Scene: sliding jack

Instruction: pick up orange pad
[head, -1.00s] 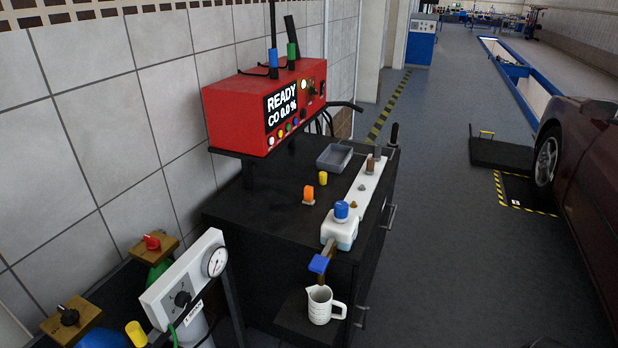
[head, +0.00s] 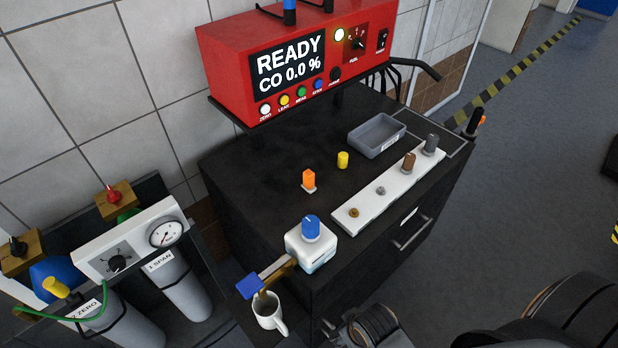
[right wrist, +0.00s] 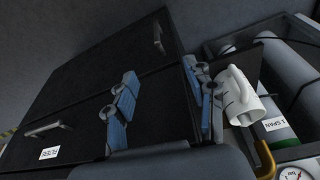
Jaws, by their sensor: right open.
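The orange pad (head: 308,179) stands upright on a small pale base on the black cabinet top, left of the white strip in the head view. I cannot see it in the right wrist view. My right gripper (right wrist: 160,85) shows in the right wrist view with its two blue-grey fingers apart and nothing between them. It is in front of the dark cabinet drawers, with the white mug to its right. Parts of my arm show at the bottom right of the head view. My left gripper is not in view.
A yellow cylinder (head: 342,160), a grey tray (head: 377,136), a white strip with fittings (head: 372,205) and a white block with a blue knob (head: 311,247) share the cabinet top. A red analyser (head: 290,70) overhangs the back. A white mug (head: 268,312) stands below the front edge.

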